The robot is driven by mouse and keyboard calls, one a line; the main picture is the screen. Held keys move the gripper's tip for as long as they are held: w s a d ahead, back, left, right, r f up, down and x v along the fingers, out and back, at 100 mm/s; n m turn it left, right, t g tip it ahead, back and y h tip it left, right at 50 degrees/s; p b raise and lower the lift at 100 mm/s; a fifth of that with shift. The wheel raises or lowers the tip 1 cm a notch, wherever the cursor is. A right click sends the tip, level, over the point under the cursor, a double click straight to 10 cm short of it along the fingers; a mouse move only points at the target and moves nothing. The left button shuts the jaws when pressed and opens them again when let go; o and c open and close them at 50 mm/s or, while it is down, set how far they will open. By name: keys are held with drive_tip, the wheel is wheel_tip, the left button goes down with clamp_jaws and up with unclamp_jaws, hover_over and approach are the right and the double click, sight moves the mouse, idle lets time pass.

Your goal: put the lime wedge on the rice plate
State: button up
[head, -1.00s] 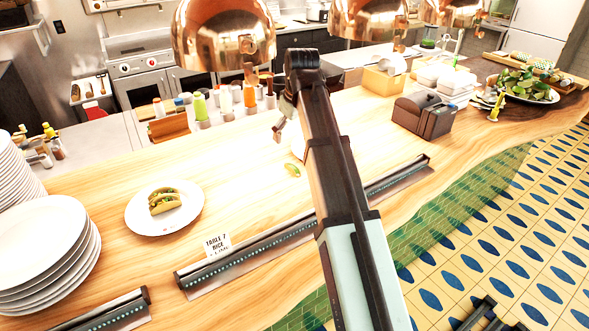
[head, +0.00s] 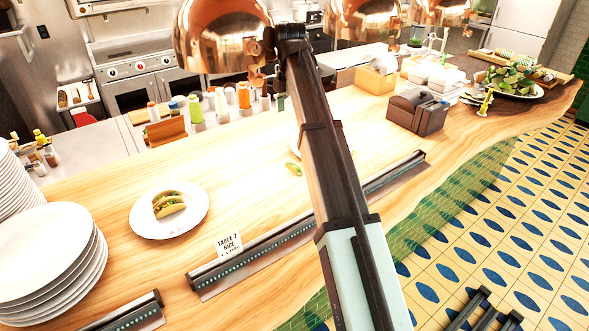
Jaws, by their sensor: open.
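A small green-yellow piece (head: 293,169), which looks like the lime wedge, lies on the wooden counter just left of my arm. A sliver of a white plate (head: 295,141) shows behind it at the arm's left edge. The arm hides the rest of that plate, so I cannot tell whether it holds rice.
A taco plate (head: 183,226) sits on the left of the counter (head: 120,185), behind an order ticket (head: 229,243) reading table 7, rice. Stacked plates (head: 45,250) stand far left. A dark box (head: 417,112) stands to the right. Copper lamps (head: 222,35) hang above.

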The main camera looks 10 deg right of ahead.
drive_tip(key=p, duration=0.3)
hover_over(292, 165)
drive_tip(key=shift+n, duration=0.3)
drive_tip(key=f, duration=1.2)
drive_tip(key=shift+w+f, duration=0.1)
drive_tip(key=shift+w, duration=0.15)
drive_tip(key=shift+s+f+p, duration=0.15)
drive_tip(key=shift+f+p, duration=0.25)
drive_tip(key=shift+s+f+p, duration=0.1)
drive_tip(key=shift+f+p, duration=0.8)
drive_tip(key=shift+f, duration=1.3)
drive_tip(key=c, duration=1)
drive_tip(key=shift+r, duration=0.1)
